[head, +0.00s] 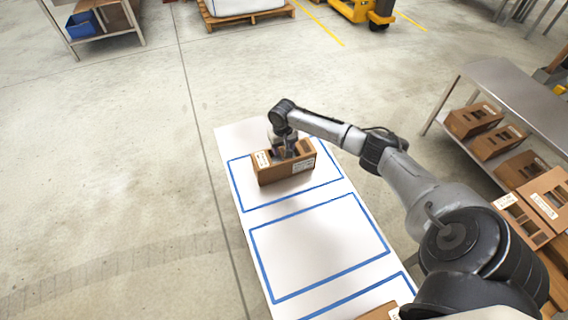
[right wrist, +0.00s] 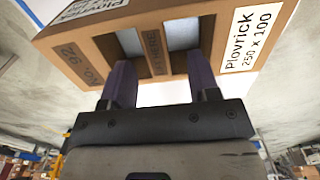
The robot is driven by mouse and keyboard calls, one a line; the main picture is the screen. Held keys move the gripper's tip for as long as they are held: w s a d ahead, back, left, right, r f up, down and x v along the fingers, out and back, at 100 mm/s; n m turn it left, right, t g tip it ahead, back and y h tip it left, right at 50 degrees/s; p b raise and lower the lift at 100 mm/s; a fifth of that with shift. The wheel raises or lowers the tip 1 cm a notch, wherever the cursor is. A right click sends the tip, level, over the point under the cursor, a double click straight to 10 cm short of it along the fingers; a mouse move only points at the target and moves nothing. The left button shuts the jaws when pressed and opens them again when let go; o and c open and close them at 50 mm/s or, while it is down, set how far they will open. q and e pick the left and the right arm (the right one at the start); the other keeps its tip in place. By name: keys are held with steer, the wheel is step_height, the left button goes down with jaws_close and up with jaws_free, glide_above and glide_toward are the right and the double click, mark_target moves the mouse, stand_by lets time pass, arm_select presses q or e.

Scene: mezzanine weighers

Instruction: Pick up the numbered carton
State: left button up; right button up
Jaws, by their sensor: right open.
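The brown carton (head: 276,176) stands on the white table in the far blue-taped rectangle, with white labels on its sides. In the right wrist view the carton (right wrist: 88,46) shows two openings with a cardboard strip between them, stamped lettering and a label reading "Plovrick 250 x 100". My right gripper (head: 286,152) is over the carton from above. In the right wrist view its two fingers (right wrist: 160,64) are apart, one at each opening, with the strip between them. Whether they touch the strip I cannot tell. My left gripper is not in view.
The white table (head: 314,240) has an empty blue-taped rectangle in the middle. Part of another carton (head: 378,313) shows at the near edge. A metal rack (head: 515,98) with several cartons stands at the right. Open floor lies to the left.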

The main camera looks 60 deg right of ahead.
steer(key=f, duration=0.1)
steer(key=f+b, duration=0.1)
steer(key=f, duration=0.1)
steer(key=f+b, duration=0.1)
steer(key=f, duration=0.1)
steer(key=shift+s+f, duration=0.1)
steer(key=shift+s, duration=0.15)
steer(key=shift+c, duration=0.4)
steer(key=shift+c, duration=0.7)
jaws_close()
